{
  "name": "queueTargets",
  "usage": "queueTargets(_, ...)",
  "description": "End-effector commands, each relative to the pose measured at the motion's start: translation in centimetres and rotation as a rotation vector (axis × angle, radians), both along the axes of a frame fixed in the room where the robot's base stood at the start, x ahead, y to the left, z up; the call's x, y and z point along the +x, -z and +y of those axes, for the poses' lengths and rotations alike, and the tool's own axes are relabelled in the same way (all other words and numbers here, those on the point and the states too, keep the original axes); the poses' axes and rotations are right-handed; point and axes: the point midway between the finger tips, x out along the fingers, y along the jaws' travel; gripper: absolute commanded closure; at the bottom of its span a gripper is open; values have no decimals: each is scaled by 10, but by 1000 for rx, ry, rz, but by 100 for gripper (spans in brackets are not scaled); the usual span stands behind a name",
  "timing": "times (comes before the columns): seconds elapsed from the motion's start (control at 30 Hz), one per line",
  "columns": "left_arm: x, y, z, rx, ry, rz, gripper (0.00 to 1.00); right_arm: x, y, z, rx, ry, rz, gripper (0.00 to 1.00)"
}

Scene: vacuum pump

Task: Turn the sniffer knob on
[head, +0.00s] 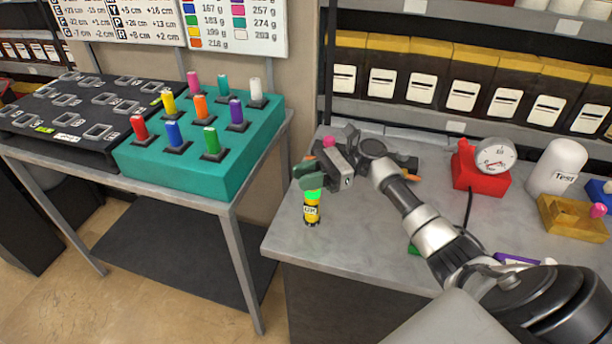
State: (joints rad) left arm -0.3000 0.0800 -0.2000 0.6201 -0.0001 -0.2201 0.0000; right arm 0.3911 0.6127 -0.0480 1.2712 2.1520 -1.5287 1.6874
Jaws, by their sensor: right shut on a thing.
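The sniffer (312,212) is a small upright cylinder with yellow and black bands, a label and a bright green glowing top. It stands near the left edge of the grey bench. A dark green part (303,172) shows just above it. My right gripper (333,152) is at the sniffer's upper end, shut on what looks like its knob. A pink piece (329,141) shows by the fingers and may be that knob. The fingers hide most of the grip, so the knob's angle cannot be told. My left gripper is not in view.
On the grey bench (283,240), a red base with a gauge (494,158), a white "Test" vessel (557,168) and a yellow block (570,218) stand right. A teal block (190,172) with colored pegs is on the left table. Shelved bins (440,80) stand behind.

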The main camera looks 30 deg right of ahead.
Motion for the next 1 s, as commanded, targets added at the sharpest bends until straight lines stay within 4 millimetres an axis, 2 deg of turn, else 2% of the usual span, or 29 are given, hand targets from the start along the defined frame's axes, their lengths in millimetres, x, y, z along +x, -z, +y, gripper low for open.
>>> queueTargets(0.03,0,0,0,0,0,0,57,0,1,0,0,0,1,94)
queueTargets(0.07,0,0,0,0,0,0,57,0,1,0,0,0,1,68)
queueTargets(0.2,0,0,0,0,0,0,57,0,0,0,0,0,1,46)
queueTargets(0.23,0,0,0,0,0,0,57,0,0,0,0,0,1,44)
queueTargets(0.57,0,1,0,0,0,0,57,-1,1,-5,-1,2,1,44)
queueTargets(0.9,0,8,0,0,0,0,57,-10,2,-58,-1,3,1,44)
queueTargets(1.0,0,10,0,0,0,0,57,-12,1,-68,-2,1,0,44)
